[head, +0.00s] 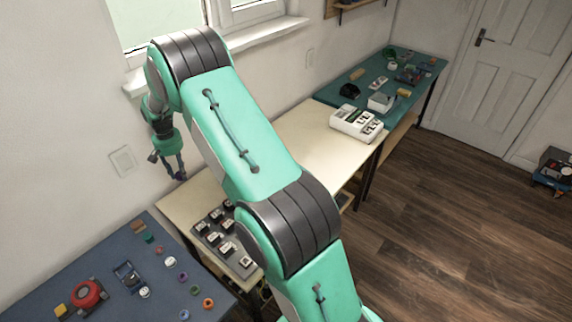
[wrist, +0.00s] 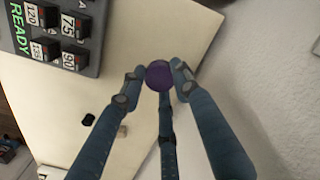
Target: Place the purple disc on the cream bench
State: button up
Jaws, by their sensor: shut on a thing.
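The purple disc (wrist: 159,75) is between the fingertips of my gripper (wrist: 158,80) in the wrist view. My gripper is shut on it. The cream bench (wrist: 135,50) lies beyond the disc in that view, and the disc appears held above it. In the head view my gripper (head: 178,176) hangs at the wall side of the cream bench (head: 320,150), near its left end. The disc is too small to make out there. My arm hides the middle of the bench.
A dark tray of labelled blocks (wrist: 92,62) sits on the cream bench, near the gripper. A white tray (head: 352,124) stands at its far end. A blue bench with small parts (head: 110,240) is at left, a green bench (head: 335,92) behind. Bare cream surface lies between trays.

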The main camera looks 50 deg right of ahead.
jog(key=d, duration=0.4)
send_over(197, 195)
notch_tip(197, 195, down, 4)
jog(key=shift+d+f+m, duration=0.1)
jog(key=shift+f+m, duration=0.2)
jog(key=shift+f, duration=0.2)
jog(key=shift+f+b, duration=0.75)
jog(key=shift+f, duration=2.4)
jog(key=shift+f+b, duration=0.4)
jog(key=shift+f, duration=1.45)
jog(key=shift+f, duration=0.1)
